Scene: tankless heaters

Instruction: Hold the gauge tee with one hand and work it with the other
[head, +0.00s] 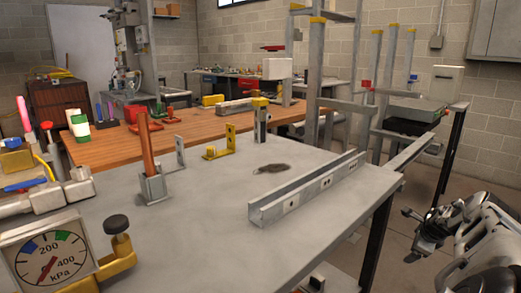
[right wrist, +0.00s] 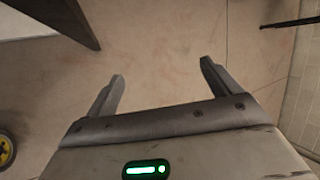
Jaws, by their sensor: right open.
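The gauge tee stands at the lower left of the head view, at the near edge of the grey table. Its square dial (head: 48,254) is marked in kPa, with blue and green bands and a red needle. A brass body (head: 117,262) with a black knob (head: 117,223) joins its right side. The picture edge cuts off its lower part. My right gripper (head: 414,237) is off the table's right side, well away from the tee. In the right wrist view this gripper (right wrist: 162,74) is open and empty above the floor. My left gripper is not in view.
On the grey table (head: 215,232) stand a copper pipe in a metal holder (head: 152,187), a long metal channel (head: 308,188) and small yellow brackets (head: 220,143). Pipe fittings (head: 45,190) crowd the left. A wooden bench (head: 190,128) lies behind. The table's middle front is clear.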

